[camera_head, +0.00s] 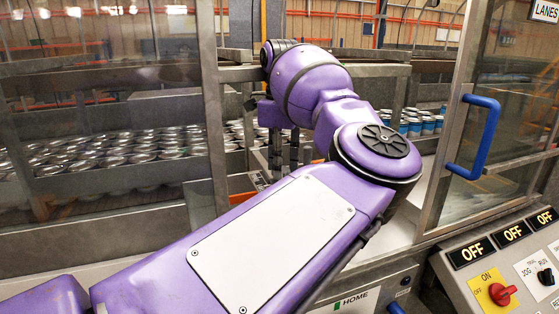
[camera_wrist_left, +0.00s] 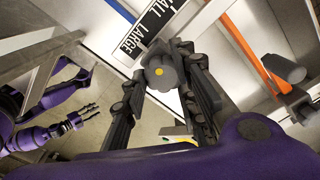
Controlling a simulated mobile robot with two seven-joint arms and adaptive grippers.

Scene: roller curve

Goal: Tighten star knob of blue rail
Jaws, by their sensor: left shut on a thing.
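My left gripper (camera_head: 284,150) reaches through the open doorway of the machine in the head view, with its fingers pointing down. In the left wrist view, its two fingers (camera_wrist_left: 164,82) are shut on the dark grey star knob (camera_wrist_left: 160,73), one on either side; the knob has a yellow centre.
An orange rail (camera_wrist_left: 252,52) and a dark cylindrical part (camera_wrist_left: 288,68) lie right of the knob. Many cans (camera_head: 110,150) stand behind glass. The open door has a blue handle (camera_head: 472,137); a control panel (camera_head: 470,270) is below.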

